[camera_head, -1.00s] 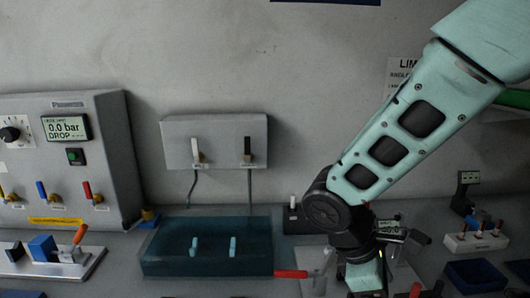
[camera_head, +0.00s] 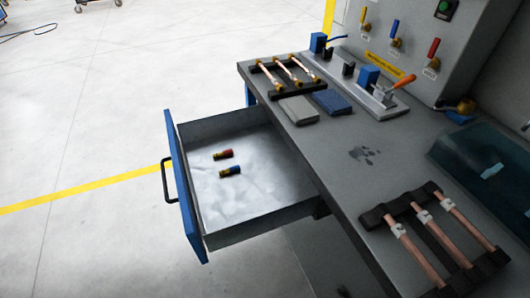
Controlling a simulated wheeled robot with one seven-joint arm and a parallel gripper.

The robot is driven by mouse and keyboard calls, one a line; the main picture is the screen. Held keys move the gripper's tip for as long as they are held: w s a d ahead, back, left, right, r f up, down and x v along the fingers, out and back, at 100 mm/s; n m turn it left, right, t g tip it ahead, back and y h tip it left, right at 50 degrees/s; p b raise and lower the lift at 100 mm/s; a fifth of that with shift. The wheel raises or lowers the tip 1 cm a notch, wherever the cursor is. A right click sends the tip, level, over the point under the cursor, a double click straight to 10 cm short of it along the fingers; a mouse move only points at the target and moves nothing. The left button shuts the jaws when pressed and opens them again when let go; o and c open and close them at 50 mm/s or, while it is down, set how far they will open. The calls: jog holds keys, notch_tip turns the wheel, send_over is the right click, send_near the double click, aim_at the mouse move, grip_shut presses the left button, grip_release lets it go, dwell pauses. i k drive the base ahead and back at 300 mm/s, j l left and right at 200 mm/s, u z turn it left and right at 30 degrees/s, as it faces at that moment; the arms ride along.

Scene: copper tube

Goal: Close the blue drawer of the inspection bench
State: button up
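The blue drawer (camera_head: 186,200) of the inspection bench (camera_head: 335,190) stands pulled well out to the left of the bench. Its blue front carries a dark bar handle (camera_head: 167,180) on the outer face. Inside the pale metal tray lie a small red and brass piece (camera_head: 223,154) and a small blue and brass piece (camera_head: 230,171), apart from each other. My gripper is not in this view.
Copper tubes on a dark rack (camera_head: 430,236) lie near the bench's front right. More tubes (camera_head: 288,70) lie at the far end, with a grey block (camera_head: 297,109) and a blue block (camera_head: 332,102) nearby. Open floor (camera_head: 85,225) with a yellow line lies left of the drawer.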

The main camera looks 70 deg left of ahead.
aim_at(271, 190)
jog(key=u, duration=2.75)
jog(key=i+j+u, duration=0.15)
jog(key=j+u, duration=0.2)
jog(key=i+j+u, duration=0.2)
jog(key=j+u, duration=0.2)
